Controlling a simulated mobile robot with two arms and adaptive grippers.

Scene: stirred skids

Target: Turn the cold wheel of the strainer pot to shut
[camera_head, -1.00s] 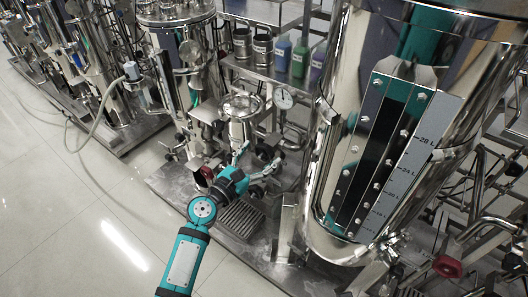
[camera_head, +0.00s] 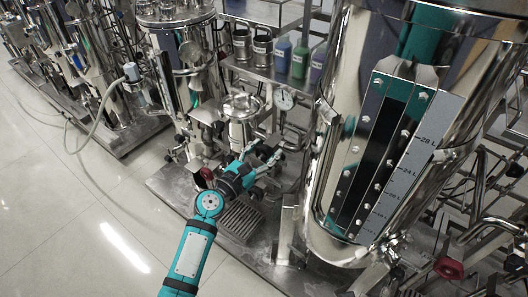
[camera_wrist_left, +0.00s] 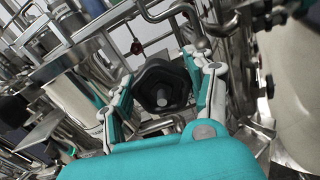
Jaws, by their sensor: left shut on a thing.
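The strainer pot (camera_head: 240,106) is a small shiny steel vessel with a domed lid, standing on the skid behind my left gripper (camera_head: 266,154) in the head view. In the left wrist view, a black lobed wheel (camera_wrist_left: 162,82) with a light metal hub sits between the two fingers of my left gripper (camera_wrist_left: 160,72). The gripper is shut on this wheel, with a finger at either side. In the head view, the fingers largely hide the wheel. No marking on it is readable. My right gripper is not seen.
A red wheel (camera_head: 205,176) sits just left of my left gripper. A large steel tank (camera_head: 315,205) with a level scale stands close on the right. A slotted drain grate (camera_head: 240,220) lies below. Colored bottles (camera_head: 299,60) stand on a shelf behind.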

